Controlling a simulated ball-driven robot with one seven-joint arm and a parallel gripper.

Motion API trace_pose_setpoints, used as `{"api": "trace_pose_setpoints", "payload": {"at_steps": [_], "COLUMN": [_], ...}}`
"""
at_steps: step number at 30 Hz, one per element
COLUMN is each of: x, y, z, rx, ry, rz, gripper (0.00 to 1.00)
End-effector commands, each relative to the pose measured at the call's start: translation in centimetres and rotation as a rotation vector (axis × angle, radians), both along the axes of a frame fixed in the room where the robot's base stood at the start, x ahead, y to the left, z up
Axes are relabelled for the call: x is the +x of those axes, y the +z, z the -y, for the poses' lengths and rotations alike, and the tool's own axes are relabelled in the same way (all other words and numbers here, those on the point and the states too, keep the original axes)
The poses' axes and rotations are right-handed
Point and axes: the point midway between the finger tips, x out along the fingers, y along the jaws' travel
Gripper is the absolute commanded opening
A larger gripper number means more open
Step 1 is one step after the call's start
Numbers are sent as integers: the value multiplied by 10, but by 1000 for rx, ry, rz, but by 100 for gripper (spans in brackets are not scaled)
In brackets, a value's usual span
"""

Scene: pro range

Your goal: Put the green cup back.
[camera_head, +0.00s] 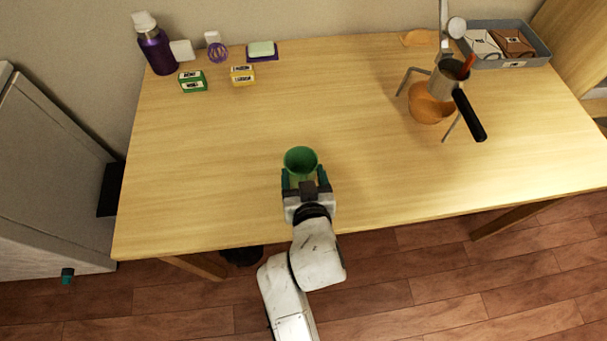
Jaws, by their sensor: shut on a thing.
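The green cup (300,160) is near the front middle of the wooden table, its open mouth facing up toward the camera. My gripper (305,180) reaches over the table's front edge and is shut on the cup, one teal finger on each side. The gripper hides the cup's lower near side. I cannot tell whether the cup's base touches the table.
Bare table (220,140) surrounds the cup. A purple bottle (158,50), a green box (193,81), a yellow box (242,75) and soap on a dish (262,51) stand at back left. A tripod stand with a black-handled pot (448,77) and a grey tray (541,58) are right.

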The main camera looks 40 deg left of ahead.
Motion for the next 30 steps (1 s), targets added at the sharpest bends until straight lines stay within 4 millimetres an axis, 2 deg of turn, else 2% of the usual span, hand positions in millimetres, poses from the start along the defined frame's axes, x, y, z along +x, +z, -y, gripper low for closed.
{"api": "trace_pose_setpoints", "payload": {"at_steps": [7,8,15,26,30], "x": [0,0,0,-1,-12], "y": [-3,-4,-2,3,7], "z": [0,0,0,1,14], "rx": [2,0,0,-1,-2], "ry": [0,0,0,0,-1], "rz": [1,0,0,1,0], "gripper": [27,71,94,95,95]}}
